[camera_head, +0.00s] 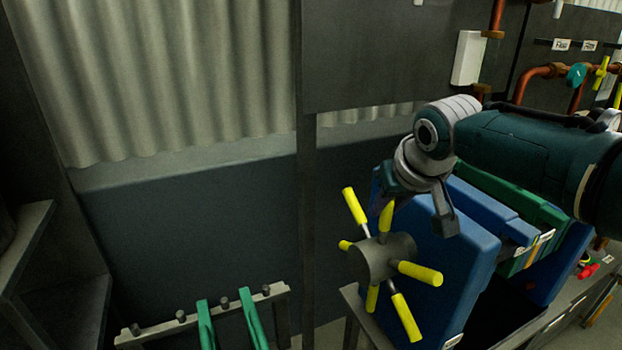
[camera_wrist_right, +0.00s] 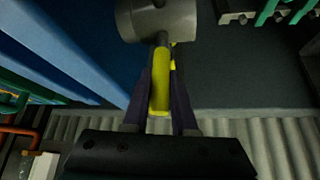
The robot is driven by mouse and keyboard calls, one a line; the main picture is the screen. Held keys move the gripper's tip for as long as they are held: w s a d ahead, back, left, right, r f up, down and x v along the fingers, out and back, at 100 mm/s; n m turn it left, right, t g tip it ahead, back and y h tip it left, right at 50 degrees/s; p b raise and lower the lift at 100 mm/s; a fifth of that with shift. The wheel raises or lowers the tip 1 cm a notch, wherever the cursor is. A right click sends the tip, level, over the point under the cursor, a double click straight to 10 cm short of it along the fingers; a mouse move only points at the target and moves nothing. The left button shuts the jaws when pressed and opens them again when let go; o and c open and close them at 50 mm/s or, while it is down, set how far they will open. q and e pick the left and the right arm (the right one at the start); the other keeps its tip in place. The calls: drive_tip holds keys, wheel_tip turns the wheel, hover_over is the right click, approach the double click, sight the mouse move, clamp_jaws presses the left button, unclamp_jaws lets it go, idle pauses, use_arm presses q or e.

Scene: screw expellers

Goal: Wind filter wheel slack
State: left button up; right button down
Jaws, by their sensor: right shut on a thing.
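The filter wheel (camera_head: 383,257) has a dark grey hub and several yellow spoke handles, and sits on the front of a blue filter block (camera_head: 437,267). In the right wrist view its hub (camera_wrist_right: 160,18) is at the top. My right gripper (camera_head: 389,201) comes down from above onto the upper handle. In the wrist view its two dark fingers (camera_wrist_right: 160,85) lie on either side of that yellow handle (camera_wrist_right: 160,82), shut on it. The fingertips are partly hidden behind the handle and hub. My left gripper is in neither view.
Green plates (camera_head: 515,195) stand behind the blue block. A low rack with green bars (camera_head: 252,318) stands at the lower left. A dark post (camera_head: 308,230) rises left of the wheel. Copper pipes (camera_head: 540,75) run at the upper right.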

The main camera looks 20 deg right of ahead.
drive_tip(key=shift+f, duration=0.1)
drive_tip(key=c, duration=0.7)
unclamp_jaws()
drive_tip(key=shift+w, duration=0.1)
drive_tip(key=shift+r, duration=0.2)
drive_tip(key=shift+r+p, duration=0.3)
drive_tip(key=shift+p, duration=0.05)
drive_tip(key=p+v, duration=0.3)
drive_tip(key=v, duration=0.6)
drive_tip(key=shift+s+a, duration=0.1)
drive_tip(key=shift+s, duration=0.2)
drive_tip(key=shift+f, duration=0.1)
